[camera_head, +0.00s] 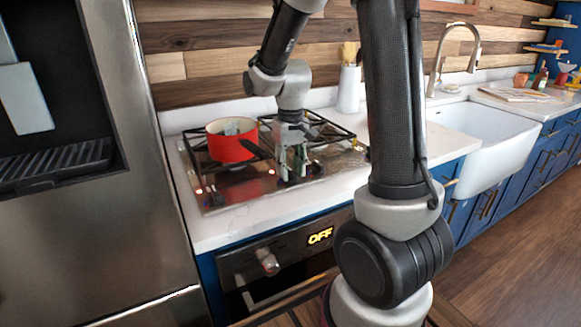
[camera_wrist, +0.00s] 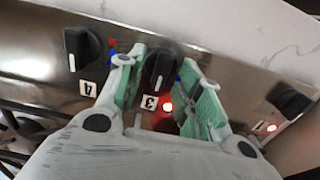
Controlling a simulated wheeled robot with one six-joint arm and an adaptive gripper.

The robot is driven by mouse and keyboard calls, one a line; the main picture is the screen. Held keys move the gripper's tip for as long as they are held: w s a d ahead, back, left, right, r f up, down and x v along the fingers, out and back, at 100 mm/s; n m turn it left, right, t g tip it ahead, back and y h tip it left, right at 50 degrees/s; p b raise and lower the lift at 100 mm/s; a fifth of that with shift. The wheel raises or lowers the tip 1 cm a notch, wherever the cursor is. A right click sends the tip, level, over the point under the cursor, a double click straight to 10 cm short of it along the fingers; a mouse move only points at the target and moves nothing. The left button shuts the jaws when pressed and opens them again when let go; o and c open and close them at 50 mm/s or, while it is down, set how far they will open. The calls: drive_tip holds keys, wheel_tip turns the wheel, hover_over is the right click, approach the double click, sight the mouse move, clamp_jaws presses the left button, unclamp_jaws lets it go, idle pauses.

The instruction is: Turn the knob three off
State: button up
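Knob three (camera_wrist: 160,70) is a black dial with a white mark, on the steel cooktop panel, beside a "3" label (camera_wrist: 150,102) and a lit red light (camera_wrist: 168,107). My gripper (camera_wrist: 168,75) has its green-padded fingers on both sides of this knob in the wrist view. The fingers are apart, with a visible gap at least on the right; firm contact cannot be told. In the head view my gripper (camera_head: 291,172) points down at the cooktop's front strip (camera_head: 240,190), and hides the knob there.
A knob (camera_wrist: 82,52) labelled "4" is to the left, and another knob (camera_wrist: 292,100) with a lit light (camera_wrist: 271,127) is to the right. A red pot (camera_head: 230,142) stands on the left burner. An oven (camera_head: 275,262) showing "OFF" is below; a white sink (camera_head: 475,140) is to the right.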

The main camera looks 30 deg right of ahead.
sight(290, 170)
wheel_tip(290, 170, up, 12)
idle(0.6)
idle(0.4)
drive_tip(key=s+d+r+t, duration=0.1)
drive_tip(key=s+t, duration=0.1)
drive_tip(key=s, duration=0.7)
drive_tip(key=s+d+r+t, duration=0.1)
drive_tip(key=s+r+t, duration=0.1)
drive_tip(key=s, duration=0.8)
